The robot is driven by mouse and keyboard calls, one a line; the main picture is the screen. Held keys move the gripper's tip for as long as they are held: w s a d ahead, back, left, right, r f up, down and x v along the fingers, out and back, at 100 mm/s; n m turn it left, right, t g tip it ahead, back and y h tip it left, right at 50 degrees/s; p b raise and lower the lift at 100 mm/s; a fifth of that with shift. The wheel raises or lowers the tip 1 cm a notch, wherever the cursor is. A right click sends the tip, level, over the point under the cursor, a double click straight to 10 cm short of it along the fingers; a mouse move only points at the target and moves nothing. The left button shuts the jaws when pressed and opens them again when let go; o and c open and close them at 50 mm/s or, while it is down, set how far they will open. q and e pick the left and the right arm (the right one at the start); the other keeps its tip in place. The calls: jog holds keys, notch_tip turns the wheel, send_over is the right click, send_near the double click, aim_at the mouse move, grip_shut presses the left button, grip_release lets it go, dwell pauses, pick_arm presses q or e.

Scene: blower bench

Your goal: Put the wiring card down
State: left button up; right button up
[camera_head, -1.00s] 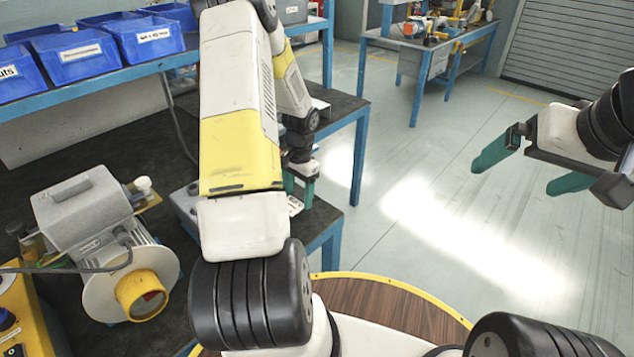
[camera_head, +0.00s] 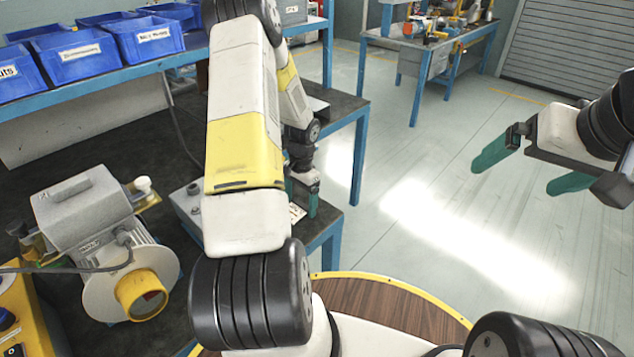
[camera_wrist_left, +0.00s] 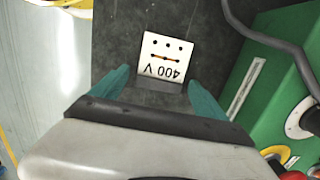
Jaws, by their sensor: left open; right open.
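The wiring card (camera_wrist_left: 165,56) is a white card marked "400 V" with dots and a small diagram. In the left wrist view it lies on the dark bench top, just beyond and between my left fingertips, with a grey strip along its near edge. In the head view a small part of the card (camera_head: 297,212) shows near the bench edge, beside my left gripper (camera_head: 302,198). The left gripper (camera_wrist_left: 158,82) is open, its green fingers apart on either side of the card's near end. My right gripper (camera_head: 522,168) is open and empty above the floor at right.
A grey blower (camera_head: 95,225) with a yellow outlet stands on the bench at left. Blue bins (camera_head: 145,38) line the shelf behind. In the left wrist view, a green housing (camera_wrist_left: 282,80) and a dark cable (camera_wrist_left: 265,38) are right of the card. The bench edge is close by.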

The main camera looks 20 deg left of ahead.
pick_arm(q)
jog(key=shift+r, duration=0.15)
notch_tip(320, 180, up, 12)
jog(key=w, duration=0.1)
notch_tip(320, 180, up, 8)
jog(key=f+t, duration=0.1)
send_over(302, 203)
jog(key=s+d, duration=0.1)
jog(key=d, duration=0.2)
jog(key=s+d+r+n+t+h, duration=0.1)
jog(key=s+d+r+n+t, duration=0.1)
jog(key=s+d+r, duration=0.4)
jog(key=s+d+r+n+t+h, duration=0.1)
jog(key=s+d+r+t, duration=0.3)
jog(key=s+r, duration=0.8)
jog(key=shift+s+d+r+n+h, duration=0.3)
jog(key=shift+s+d+r+n, duration=0.15)
jog(key=shift+s+d, duration=0.75)
jog(key=shift+w, duration=0.1)
jog(key=shift+c, duration=0.3)
